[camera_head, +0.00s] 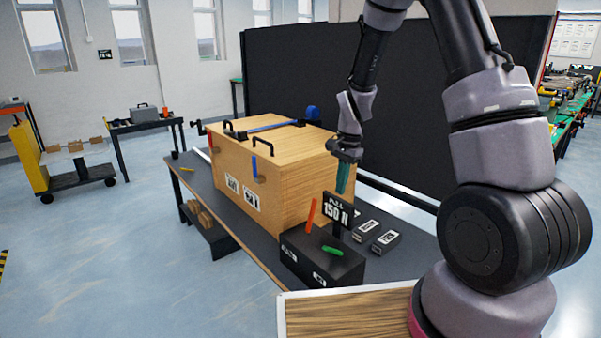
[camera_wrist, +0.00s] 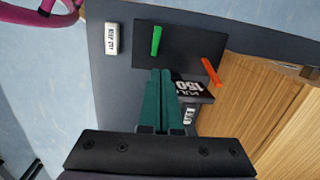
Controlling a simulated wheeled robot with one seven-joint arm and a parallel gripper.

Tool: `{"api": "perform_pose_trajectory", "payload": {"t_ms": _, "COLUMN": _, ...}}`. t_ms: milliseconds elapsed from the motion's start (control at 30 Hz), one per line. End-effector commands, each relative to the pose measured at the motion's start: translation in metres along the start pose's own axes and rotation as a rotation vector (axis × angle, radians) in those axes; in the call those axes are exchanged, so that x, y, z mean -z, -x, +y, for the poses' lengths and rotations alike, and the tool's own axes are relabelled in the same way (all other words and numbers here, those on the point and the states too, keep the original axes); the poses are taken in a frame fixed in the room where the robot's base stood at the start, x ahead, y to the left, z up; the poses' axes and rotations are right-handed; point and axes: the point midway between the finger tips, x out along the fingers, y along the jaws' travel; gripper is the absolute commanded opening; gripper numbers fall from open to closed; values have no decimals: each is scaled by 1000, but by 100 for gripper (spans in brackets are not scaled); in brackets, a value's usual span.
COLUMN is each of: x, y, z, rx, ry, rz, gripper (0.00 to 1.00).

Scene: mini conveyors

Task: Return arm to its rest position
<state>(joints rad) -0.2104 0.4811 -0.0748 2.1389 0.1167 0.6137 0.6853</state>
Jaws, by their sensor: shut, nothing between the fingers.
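My gripper (camera_head: 343,178) hangs at the end of my raised arm, pointing down beside the right side of a large wooden box (camera_head: 300,185). Its teal fingers are together with nothing between them; they also show in the wrist view (camera_wrist: 160,100). Below it, a black box (camera_head: 318,262) carries a sign reading 150 N (camera_head: 338,211). An orange stick (camera_head: 311,215) stands tilted on the black box, and a green handle (camera_head: 332,251) is on it. In the wrist view the green handle (camera_wrist: 156,41) and orange stick (camera_wrist: 211,71) lie beyond the fingertips.
The dark workbench (camera_head: 262,258) carries the wooden box, the black box and small labelled grey blocks (camera_head: 386,242). A black partition (camera_head: 420,120) stands behind. A cart (camera_head: 72,160) and a side table (camera_head: 138,125) stand at the left. Open floor (camera_head: 120,250) lies left of the bench.

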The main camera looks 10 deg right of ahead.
Motion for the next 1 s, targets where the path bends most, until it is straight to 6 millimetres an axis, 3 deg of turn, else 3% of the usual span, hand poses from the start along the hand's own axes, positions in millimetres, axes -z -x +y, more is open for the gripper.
{"api": "perform_pose_trajectory", "payload": {"t_ms": 33, "x": -1, "y": 26, "z": 0, "rx": 37, "ry": 22, "rz": 12, "gripper": 0}}
{"api": "perform_pose_trajectory", "payload": {"t_ms": 200, "x": -10, "y": 106, "z": 16, "rx": 139, "ry": 124, "rz": 54, "gripper": 0}}
{"api": "perform_pose_trajectory", "payload": {"t_ms": 500, "x": -39, "y": 219, "z": 70, "rx": 292, "ry": 307, "rz": 172, "gripper": 0}}
{"api": "perform_pose_trajectory", "payload": {"t_ms": 800, "x": -80, "y": 290, "z": 141, "rx": 404, "ry": 484, "rz": 337, "gripper": 0}}
{"api": "perform_pose_trajectory", "payload": {"t_ms": 1000, "x": -101, "y": 308, "z": 173, "rx": 436, "ry": 564, "rz": 424, "gripper": 0}}
